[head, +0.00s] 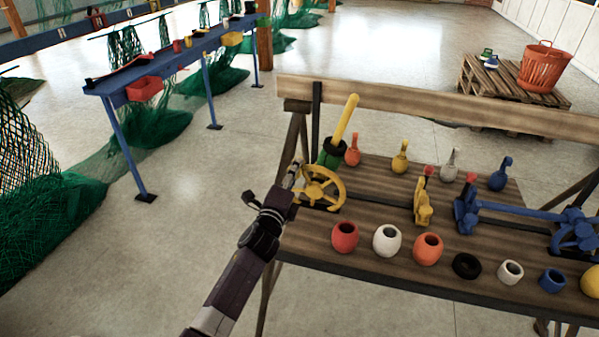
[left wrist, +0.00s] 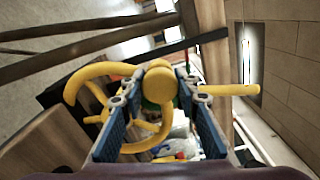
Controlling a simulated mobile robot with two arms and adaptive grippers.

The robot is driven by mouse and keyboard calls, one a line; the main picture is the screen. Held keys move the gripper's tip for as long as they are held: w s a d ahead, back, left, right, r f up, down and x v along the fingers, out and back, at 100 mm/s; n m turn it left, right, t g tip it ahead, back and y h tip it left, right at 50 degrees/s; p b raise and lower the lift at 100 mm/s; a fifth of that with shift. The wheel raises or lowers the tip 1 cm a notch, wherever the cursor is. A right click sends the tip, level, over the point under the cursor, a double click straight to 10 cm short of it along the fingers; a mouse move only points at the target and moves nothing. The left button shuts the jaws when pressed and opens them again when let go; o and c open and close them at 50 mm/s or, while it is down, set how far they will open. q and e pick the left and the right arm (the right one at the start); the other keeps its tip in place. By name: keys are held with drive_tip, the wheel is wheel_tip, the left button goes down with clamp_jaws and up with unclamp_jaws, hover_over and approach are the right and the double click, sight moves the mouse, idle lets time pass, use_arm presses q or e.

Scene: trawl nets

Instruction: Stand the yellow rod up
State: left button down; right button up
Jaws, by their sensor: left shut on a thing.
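The yellow rod (head: 345,118) leans to the upper right out of a black and green holder (head: 331,154) at the left end of the wooden bench. A yellow handwheel (head: 320,187) stands in front of the holder. My left gripper (head: 293,177) is at the wheel's left side. In the left wrist view, its blue-padded fingers (left wrist: 158,110) are shut on a round yellow knob (left wrist: 158,84) at the wheel's rim. The rod (left wrist: 228,90) shows there beyond the right finger. My right gripper is not in view.
Several coloured pots, such as a red one (head: 345,236), line the bench's front. Yellow and blue clamp-like fittings (head: 424,200) stand to the right. A blue table (head: 180,55) with nets is behind left. The floor between is clear.

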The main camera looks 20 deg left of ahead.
use_arm(q)
drive_tip(key=a+f+n, duration=0.2)
drive_tip(key=n, duration=0.1)
drive_tip(key=shift+a+b, duration=0.3)
drive_tip(key=shift+b, duration=0.05)
idle(0.7)
drive_tip(key=c, duration=1.5)
unclamp_jaws()
drive_tip(key=s, duration=1.2)
drive_tip(key=shift+a, duration=0.2)
